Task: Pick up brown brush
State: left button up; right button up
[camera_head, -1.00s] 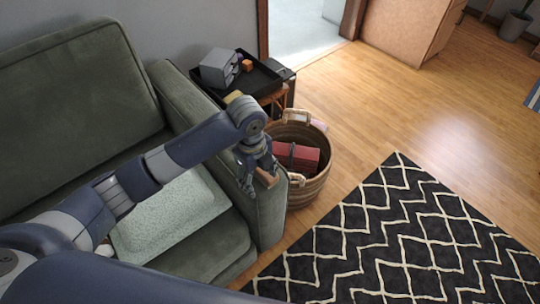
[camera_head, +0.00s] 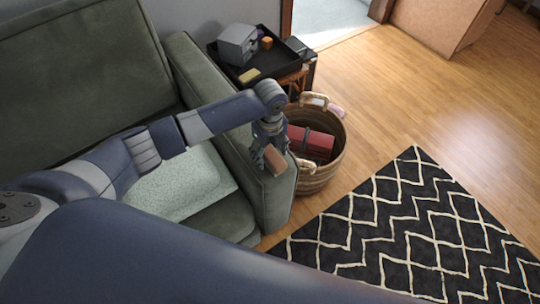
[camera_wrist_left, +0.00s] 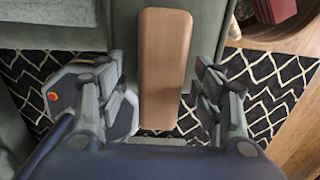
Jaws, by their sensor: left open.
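The brown brush (camera_head: 274,161), a smooth wooden block shape, lies on top of the green sofa's armrest near its front end. In the left wrist view the brush (camera_wrist_left: 165,60) runs lengthwise up the middle. My left gripper (camera_head: 269,152) is over the armrest, right at the brush. In the wrist view its open fingers (camera_wrist_left: 162,84) stand on either side of the brush, with a gap visible on both sides. Any bristles are hidden beneath. My right gripper is not in view.
A wicker basket (camera_head: 325,172) holding a red item stands right beside the armrest. Behind it is a side table with a black tray (camera_head: 262,70), a grey drawer box (camera_head: 238,45) and small items. A black-and-white rug (camera_head: 420,225) covers the floor in front.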

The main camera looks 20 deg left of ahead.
pick_arm(q)
jog(key=shift+f, duration=1.15)
jog(key=c, duration=1.3)
jog(key=shift+w+r, duration=0.1)
jog(key=shift+r, duration=0.5)
notch_tip(320, 180, up, 3)
jog(key=shift+f, duration=0.1)
jog(key=s, duration=1)
jog(key=s+r, duration=0.1)
jog(key=s, duration=0.5)
jog(key=shift+r, duration=0.1)
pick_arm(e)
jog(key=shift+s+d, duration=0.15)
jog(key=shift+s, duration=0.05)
